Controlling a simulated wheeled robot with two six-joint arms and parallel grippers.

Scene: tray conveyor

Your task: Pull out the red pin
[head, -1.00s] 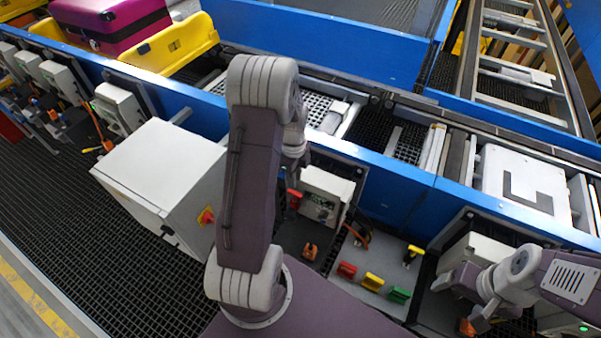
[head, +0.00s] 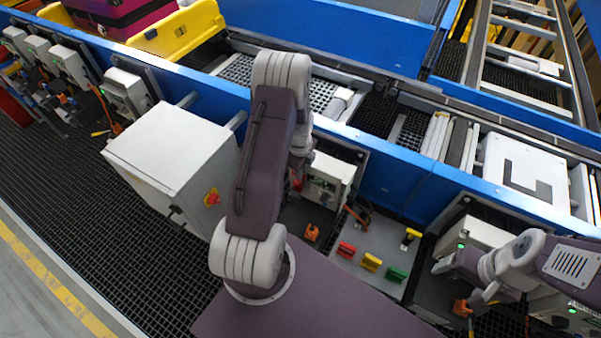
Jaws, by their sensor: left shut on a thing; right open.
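A small red piece (head: 297,181), which looks like the red pin, shows at the left side of a white control box (head: 328,178) mounted below the blue conveyor rail. My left gripper (head: 298,168) reaches down to it and is shut on it. My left arm hides most of the fingers and part of the pin, so I cannot tell how deep it sits. My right gripper (head: 461,281) is open and empty, near another white box (head: 478,236) at the lower right.
A grey panel (head: 353,270) holds red (head: 346,249), yellow (head: 371,261) and green (head: 396,274) handles and a yellow-topped knob (head: 411,235). A large white cabinet (head: 155,150) stands left of my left arm. A yellow tray (head: 185,38) carries a magenta suitcase (head: 120,14).

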